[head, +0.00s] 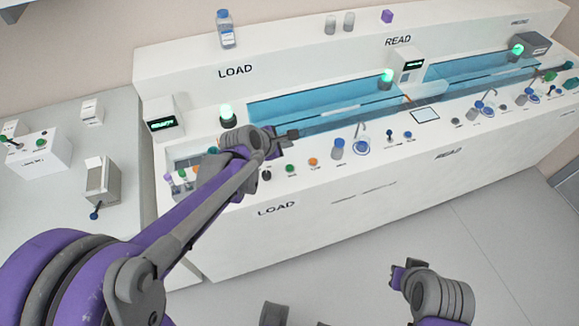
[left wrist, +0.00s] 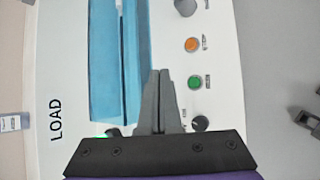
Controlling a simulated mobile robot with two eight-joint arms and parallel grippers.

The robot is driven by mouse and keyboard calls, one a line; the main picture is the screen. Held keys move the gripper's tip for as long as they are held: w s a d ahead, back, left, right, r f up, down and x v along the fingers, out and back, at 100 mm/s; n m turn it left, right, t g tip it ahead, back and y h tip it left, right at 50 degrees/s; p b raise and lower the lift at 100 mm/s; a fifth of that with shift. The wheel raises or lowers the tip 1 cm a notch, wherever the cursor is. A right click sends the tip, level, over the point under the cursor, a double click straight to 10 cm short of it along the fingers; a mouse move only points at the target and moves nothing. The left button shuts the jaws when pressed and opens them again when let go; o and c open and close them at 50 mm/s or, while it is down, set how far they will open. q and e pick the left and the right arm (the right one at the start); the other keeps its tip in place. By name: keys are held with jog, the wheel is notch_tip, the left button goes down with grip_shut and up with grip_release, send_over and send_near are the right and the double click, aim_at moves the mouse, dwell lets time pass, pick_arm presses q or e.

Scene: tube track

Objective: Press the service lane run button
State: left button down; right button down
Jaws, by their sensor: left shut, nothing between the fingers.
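At the LOAD station, a green button (head: 291,168), an orange button (head: 313,162) and a black knob (head: 266,175) sit in a row on the white front ledge. The left wrist view shows the same green button (left wrist: 195,82), orange button (left wrist: 192,44) and knob (left wrist: 200,123). Their small labels are unreadable, so I cannot tell which is the service lane run button. My left gripper (head: 293,134) is shut and empty above the ledge, beside the blue track window; its fingers (left wrist: 160,74) touch no button. My right gripper (head: 398,270) hangs low, away from the console; its fingers are unclear.
A rack of coloured tubes (head: 182,180) is left of my left gripper. Blue track windows (head: 320,100) run along the console.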

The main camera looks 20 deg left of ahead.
aim_at(290, 168)
pick_arm(q)
jog(key=shift+f+b, duration=3.05)
jog(key=shift+f, duration=1.25)
jog(key=shift+f, duration=0.1)
jog(key=shift+f+b, duration=0.3)
